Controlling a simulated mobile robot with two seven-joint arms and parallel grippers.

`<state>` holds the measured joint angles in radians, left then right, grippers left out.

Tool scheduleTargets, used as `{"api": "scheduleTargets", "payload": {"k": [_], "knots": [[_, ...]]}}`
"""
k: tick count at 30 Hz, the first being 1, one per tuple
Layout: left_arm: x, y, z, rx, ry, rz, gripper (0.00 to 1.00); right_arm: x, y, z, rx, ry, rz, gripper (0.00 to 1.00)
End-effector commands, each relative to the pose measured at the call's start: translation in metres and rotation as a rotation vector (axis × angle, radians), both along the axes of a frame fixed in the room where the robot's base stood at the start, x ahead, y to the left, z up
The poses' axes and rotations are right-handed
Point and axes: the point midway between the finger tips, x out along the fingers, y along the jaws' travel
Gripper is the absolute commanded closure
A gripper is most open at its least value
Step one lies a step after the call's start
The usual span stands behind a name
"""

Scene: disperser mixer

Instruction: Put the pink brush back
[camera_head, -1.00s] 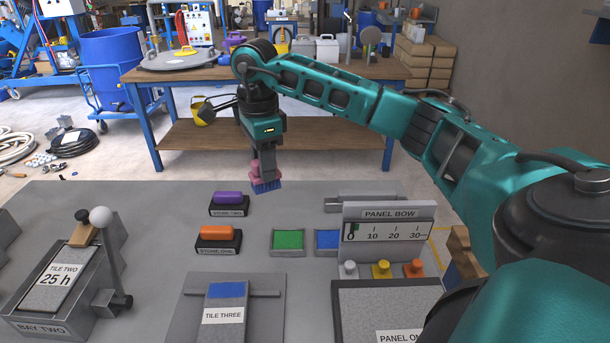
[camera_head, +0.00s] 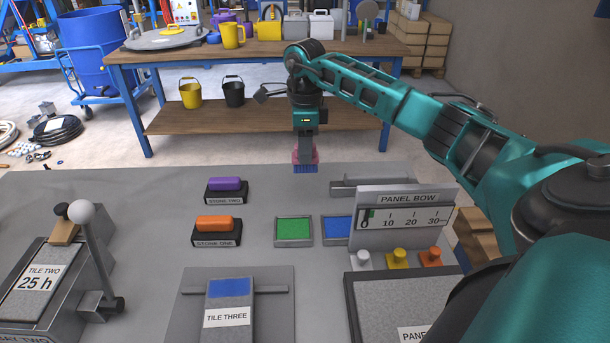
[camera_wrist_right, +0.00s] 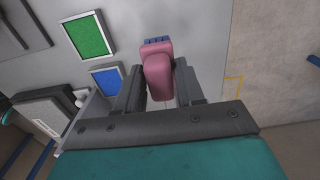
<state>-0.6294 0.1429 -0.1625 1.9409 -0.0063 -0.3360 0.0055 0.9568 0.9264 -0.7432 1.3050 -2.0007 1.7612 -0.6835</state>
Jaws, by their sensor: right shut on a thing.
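The pink brush (camera_head: 305,160) has a pink body and blue bristles that point down. My right gripper (camera_head: 306,150) is shut on it and holds it above the far part of the grey table. In the right wrist view the brush (camera_wrist_right: 157,72) sits between the two fingers of the gripper (camera_wrist_right: 160,88), bristles at the far end. A grey rail-like holder (camera_head: 385,184) lies on the table behind the sign PANEL BOW, to the right of the brush; the sign hides part of it. My left gripper is not in view.
A green pad (camera_head: 293,229) and a blue pad (camera_head: 337,228) lie in front of the brush. STONE TWO (camera_head: 227,185) and STONE ONE (camera_head: 217,225) stand left. The PANEL BOW sign (camera_head: 400,212) stands upright at right.

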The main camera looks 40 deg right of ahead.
Motion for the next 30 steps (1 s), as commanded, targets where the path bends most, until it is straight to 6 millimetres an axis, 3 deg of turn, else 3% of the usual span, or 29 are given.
{"api": "scheduleTargets", "payload": {"k": [3,11,18,29,30], "knots": [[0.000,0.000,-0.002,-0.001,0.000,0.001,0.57,0.000,0.000,-0.023,0.001,0.001,-0.001,0.87],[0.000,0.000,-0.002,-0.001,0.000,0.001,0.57,0.000,0.000,-0.042,0.000,-0.001,0.000,0.87],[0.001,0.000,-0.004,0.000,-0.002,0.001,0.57,0.000,0.000,-0.076,0.001,-0.001,-0.001,0.87],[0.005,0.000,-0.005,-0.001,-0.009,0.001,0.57,0.000,0.000,-0.080,-0.001,-0.002,0.000,0.87],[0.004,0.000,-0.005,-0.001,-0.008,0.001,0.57,0.000,0.000,-0.081,-0.001,-0.002,0.000,0.61]]}}
